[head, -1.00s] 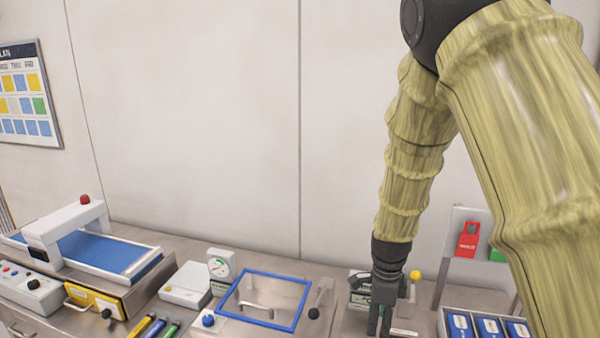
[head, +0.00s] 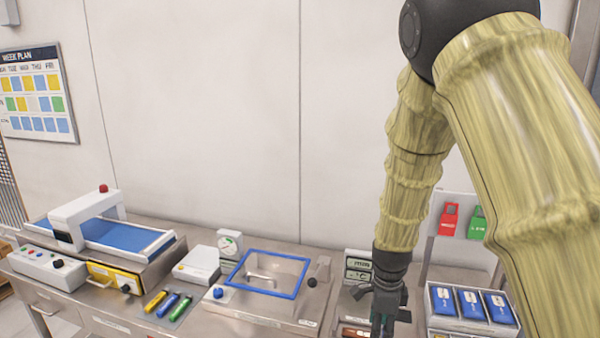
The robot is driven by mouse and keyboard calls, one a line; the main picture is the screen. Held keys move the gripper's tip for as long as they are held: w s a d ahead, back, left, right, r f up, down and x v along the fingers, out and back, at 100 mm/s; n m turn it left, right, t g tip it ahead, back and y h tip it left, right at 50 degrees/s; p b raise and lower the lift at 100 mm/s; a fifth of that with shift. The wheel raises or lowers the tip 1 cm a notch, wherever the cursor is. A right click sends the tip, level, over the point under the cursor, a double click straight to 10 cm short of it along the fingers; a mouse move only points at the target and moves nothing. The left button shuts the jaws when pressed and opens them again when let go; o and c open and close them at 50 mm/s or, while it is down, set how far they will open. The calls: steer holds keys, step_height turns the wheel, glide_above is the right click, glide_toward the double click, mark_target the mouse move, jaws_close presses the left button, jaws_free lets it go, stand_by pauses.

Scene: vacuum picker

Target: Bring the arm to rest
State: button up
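My gripper (head: 383,322) hangs at the lower right of the head view, at the end of my arm with its yellowish ribbed cover. It points down over the right part of the metal bench, in front of a small device with display windows (head: 358,266). The fingertips are dark and run close to the bottom edge of the picture. I cannot tell whether they are apart or closed, or whether anything is between them.
A conveyor unit (head: 160,245) and coloured pens (head: 168,305) are further left.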

steer(key=s+d+f+n+b, duration=0.1)
steer(key=s+f+n+b, duration=0.2)
steer(key=f, duration=0.6)
steer(key=s+d+f+n+b, duration=0.1)
steer(key=s+f+n, duration=0.2)
steer(key=s+f, duration=0.4)
steer(key=s+d+f+n+b, duration=0.2)
steer(key=s+f+n, duration=0.1)
steer(key=f, duration=0.7)
steer(key=s+f+n+b, duration=0.3)
steer(key=s+f+n, duration=0.2)
steer(key=s+f, duration=0.3)
steer(key=s+a+f+n+b, duration=0.1)
steer(key=s+f+n+b, duration=0.3)
steer(key=s+f, duration=0.5)
steer(key=s+n, duration=0.2)
steer(key=s, duration=0.3)
steer(key=shift+f, duration=0.25)
